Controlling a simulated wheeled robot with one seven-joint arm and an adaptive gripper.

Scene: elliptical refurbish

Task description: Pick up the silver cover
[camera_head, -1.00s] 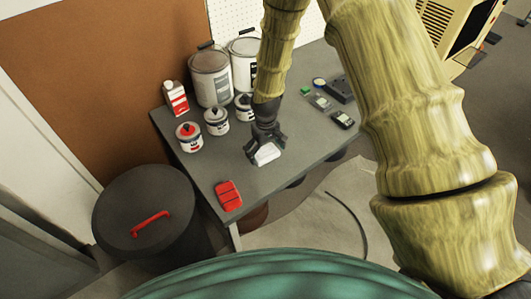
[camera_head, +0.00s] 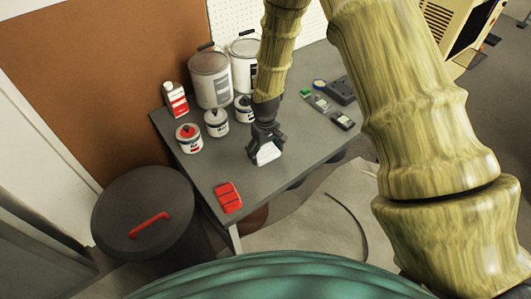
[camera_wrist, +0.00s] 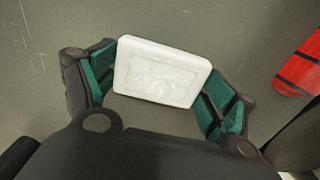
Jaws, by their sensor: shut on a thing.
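The silver cover looks like a pale, whitish rounded rectangle (camera_wrist: 162,72) in the wrist view. It sits between the green-padded fingers of my gripper (camera_wrist: 160,85), which is shut on it from its left and right sides. In the head view the cover (camera_head: 267,153) shows at the tip of my gripper (camera_head: 265,146), over the front middle of the grey table. I cannot tell whether it touches the tabletop or is slightly above it.
A red item (camera_head: 228,197) lies at the table's (camera_head: 205,170) front left corner. Several paint cans (camera_head: 211,78) and a red-and-white container (camera_head: 175,99) stand behind. Small devices (camera_head: 342,120) lie to the right. A dark bin (camera_head: 130,215) with a red handle stands left.

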